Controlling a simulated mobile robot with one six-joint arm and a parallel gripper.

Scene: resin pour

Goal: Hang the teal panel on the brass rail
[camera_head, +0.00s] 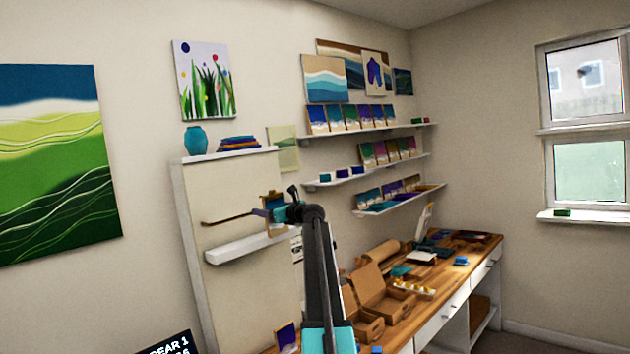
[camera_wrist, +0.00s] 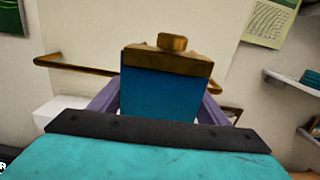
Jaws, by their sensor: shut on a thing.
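The teal panel is a small blue-teal piece (camera_wrist: 160,92) with a gold-brown top edge and a brass knob or hanger on top. In the head view it is small (camera_head: 275,201) and partly covered by my gripper. My gripper (camera_wrist: 157,105) is shut on the panel, with a purple finger at each side. The brass rail (camera_wrist: 80,68) runs behind the panel in the wrist view, its bent left end showing. In the head view the rail (camera_head: 226,219) sticks out left of my gripper. The panel overlaps the rail in view; I cannot tell whether they touch.
A white ledge (camera_head: 235,250) sits below the rail on a pale board (camera_head: 215,190). A teal vase (camera_head: 195,141) and stacked coloured pieces stand on its top. Shelves of small pictures (camera_head: 380,132) are to the right. A wooden bench (camera_head: 440,275) holds cardboard boxes.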

